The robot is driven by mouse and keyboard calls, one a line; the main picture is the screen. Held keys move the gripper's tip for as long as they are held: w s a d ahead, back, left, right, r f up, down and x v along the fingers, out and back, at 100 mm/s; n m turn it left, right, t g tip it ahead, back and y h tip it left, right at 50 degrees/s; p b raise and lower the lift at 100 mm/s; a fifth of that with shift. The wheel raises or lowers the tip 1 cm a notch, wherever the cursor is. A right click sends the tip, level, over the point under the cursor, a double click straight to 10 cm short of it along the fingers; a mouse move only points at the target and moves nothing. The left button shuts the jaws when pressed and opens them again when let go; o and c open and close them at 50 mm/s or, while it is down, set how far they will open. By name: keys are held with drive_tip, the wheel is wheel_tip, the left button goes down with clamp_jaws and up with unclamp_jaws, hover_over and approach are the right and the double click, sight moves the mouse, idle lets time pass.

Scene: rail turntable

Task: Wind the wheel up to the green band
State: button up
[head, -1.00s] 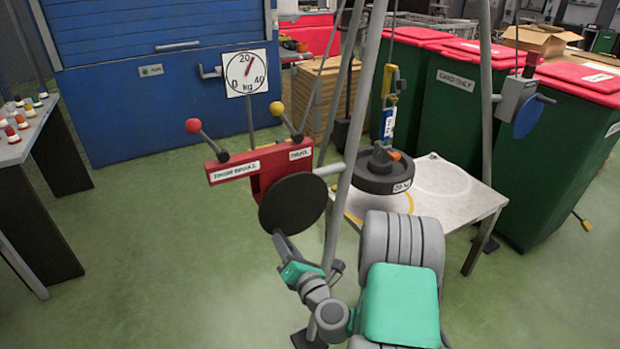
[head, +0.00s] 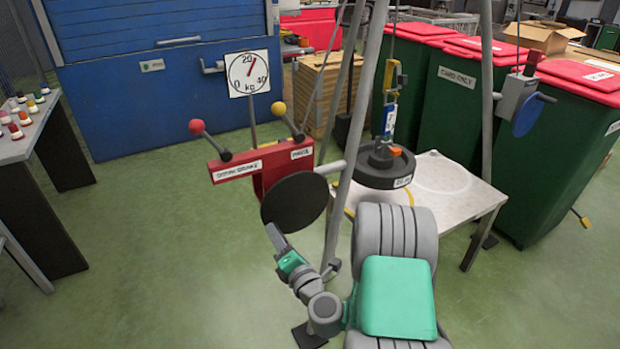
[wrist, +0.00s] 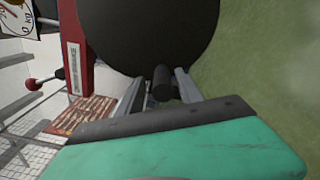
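The wheel (head: 295,199) is a black disc on the front of a red winch housing (head: 272,178). In the wrist view the wheel (wrist: 150,35) fills the top, with a short dark handle (wrist: 162,84) sticking out towards me. My gripper (head: 272,233) is at the wheel's lower left edge. In the wrist view my gripper's fingers (wrist: 160,88) stand apart on either side of the handle, with small gaps showing. A white dial (head: 248,73) marked 0, 20, 40 kg has its needle just right of 20. I cannot make out a green band.
A black weight (head: 383,170) hangs from a blue and yellow hook scale (head: 390,110) over a white table (head: 465,195). Levers with a red knob (head: 196,127) and a yellow knob (head: 278,108) rise from the housing. A grey tripod leg (head: 345,195) stands close right of the wheel.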

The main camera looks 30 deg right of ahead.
drive_tip(key=shift+o, duration=1)
drive_tip(key=shift+d+f, duration=0.1)
drive_tip(key=shift+d, duration=0.05)
drive_tip(key=shift+s, duration=0.1)
drive_tip(key=shift+s+f+b, duration=0.1)
drive_tip(key=shift+s+b, duration=0.25)
drive_tip(key=shift+b, duration=0.15)
drive_tip(key=s+b, duration=0.3)
drive_tip(key=s, duration=0.4)
drive_tip(key=shift+b, duration=0.4)
drive_tip(key=shift+s, duration=0.15)
